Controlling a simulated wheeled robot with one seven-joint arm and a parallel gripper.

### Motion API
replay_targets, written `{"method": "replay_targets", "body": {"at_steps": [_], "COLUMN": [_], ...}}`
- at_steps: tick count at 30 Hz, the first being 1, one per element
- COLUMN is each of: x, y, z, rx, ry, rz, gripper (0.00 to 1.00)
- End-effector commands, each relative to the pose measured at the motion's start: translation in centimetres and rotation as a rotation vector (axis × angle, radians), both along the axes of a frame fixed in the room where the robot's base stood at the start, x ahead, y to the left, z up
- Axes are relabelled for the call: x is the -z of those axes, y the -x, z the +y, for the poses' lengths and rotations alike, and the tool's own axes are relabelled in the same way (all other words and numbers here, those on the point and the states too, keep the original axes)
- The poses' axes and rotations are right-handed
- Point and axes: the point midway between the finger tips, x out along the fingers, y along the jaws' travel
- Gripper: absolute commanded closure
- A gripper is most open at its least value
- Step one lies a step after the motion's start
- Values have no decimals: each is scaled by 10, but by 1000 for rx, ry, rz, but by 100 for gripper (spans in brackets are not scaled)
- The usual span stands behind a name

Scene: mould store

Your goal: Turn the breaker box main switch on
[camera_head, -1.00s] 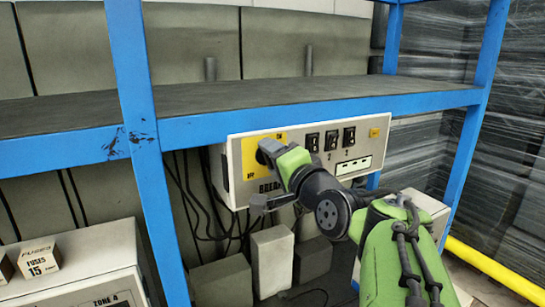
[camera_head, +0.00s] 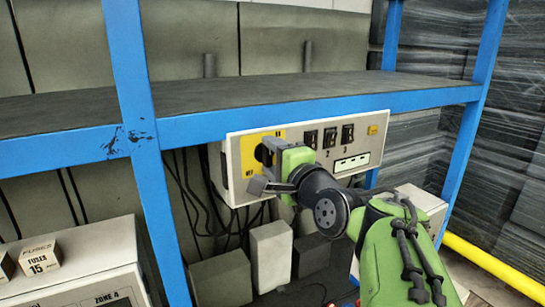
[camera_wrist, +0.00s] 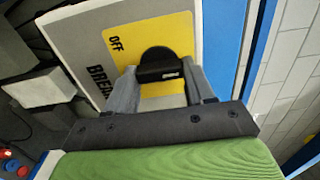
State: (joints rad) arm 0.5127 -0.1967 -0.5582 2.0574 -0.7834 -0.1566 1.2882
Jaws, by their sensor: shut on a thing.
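The breaker box (camera_head: 231,178) is a pale panel under the blue shelf. At its left end is a yellow plate (camera_head: 248,143) with "OFF" at its lower left and a partly hidden label at its top right. The black main switch (camera_head: 262,155) sits on this plate and also shows in the wrist view (camera_wrist: 161,62). My gripper (camera_wrist: 161,72) has one grey finger on each side of the switch's knob and is shut on it. In the head view my gripper (camera_head: 268,154) hides part of the switch, so its exact setting cannot be told.
Three small black switches (camera_head: 330,137) and a yellow button (camera_head: 373,130) are on the box to the right. The blue shelf beam (camera_head: 300,115) runs just above. Grey blocks (camera_head: 271,255) and dark cables are below. A fuses carton (camera_head: 40,256) stands at lower left.

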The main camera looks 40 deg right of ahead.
Motion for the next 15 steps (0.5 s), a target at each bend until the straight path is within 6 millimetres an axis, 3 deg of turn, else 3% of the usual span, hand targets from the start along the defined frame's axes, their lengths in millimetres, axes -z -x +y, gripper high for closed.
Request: {"method": "replay_targets", "body": {"at_steps": [5, 6, 10, 15], "x": [2, 2, 2, 1], "y": [0, 0, 0, 0], "z": [-1, -1, 0, 0], "rx": [2, 1, 1, 1], "ry": [-5, -5, -3, -2], "rz": [4, 4, 3, 2], "gripper": [77, 41, 21, 21]}}
